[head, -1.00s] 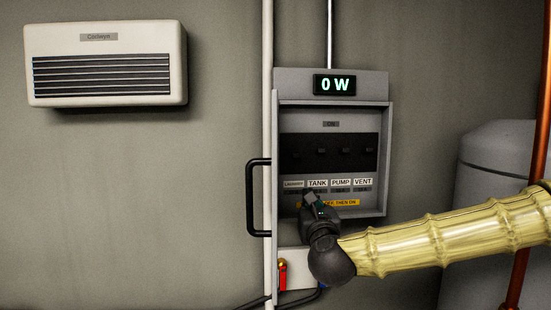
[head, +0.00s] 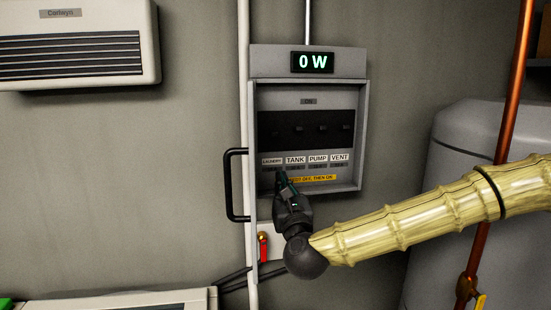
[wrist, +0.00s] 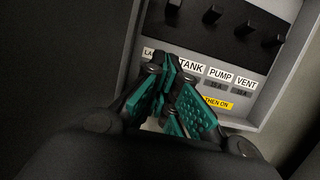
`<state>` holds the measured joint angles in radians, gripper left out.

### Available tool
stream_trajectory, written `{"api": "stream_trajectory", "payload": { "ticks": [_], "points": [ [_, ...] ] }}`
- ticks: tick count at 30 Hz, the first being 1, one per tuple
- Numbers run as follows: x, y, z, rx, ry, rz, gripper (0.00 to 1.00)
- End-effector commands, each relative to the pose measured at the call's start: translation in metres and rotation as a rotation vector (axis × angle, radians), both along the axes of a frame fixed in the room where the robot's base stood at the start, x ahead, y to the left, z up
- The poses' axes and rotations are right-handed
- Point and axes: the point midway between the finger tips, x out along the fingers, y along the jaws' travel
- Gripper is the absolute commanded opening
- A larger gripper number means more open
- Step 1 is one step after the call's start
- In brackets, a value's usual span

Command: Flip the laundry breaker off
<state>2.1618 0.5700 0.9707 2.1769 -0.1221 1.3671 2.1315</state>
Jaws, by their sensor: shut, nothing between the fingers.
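The grey breaker panel (head: 360,140) is open on the wall, with a row of dark levers on a black strip. The laundry label (head: 272,161) is leftmost, beside TANK, PUMP and VENT. In the wrist view the leftmost lever, the laundry breaker (wrist: 173,6), shows at the top edge, with its label (wrist: 148,53) partly covered by my fingers. My gripper (head: 280,174) is shut and empty, its tips just below the laundry label; the wrist view shows its teal finger pads together (wrist: 165,62). Whether the tips touch the panel I cannot tell.
A display (head: 312,62) above the levers reads 0 W. A black door handle (head: 229,185) stands out at the panel's left. A yellow label (head: 318,178) lies under the breaker labels. A grey tank (head: 465,150) and copper pipe (head: 513,90) stand right.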

Motion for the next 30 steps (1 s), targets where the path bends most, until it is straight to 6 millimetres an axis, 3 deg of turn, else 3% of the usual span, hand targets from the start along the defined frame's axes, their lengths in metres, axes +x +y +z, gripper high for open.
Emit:
{"api": "stream_trajectory", "payload": {
  "ticks": [5, 20, 30],
  "points": [
    [0.015, 0.004, 0.008, -0.001, 0.0, 0.0, 0.0],
    [0.092, 0.019, 0.031, -0.002, 0.0, -0.001, 0.0],
    [0.092, 0.019, 0.061, -0.001, 0.0, 0.0, 0.0]
  ]
}}
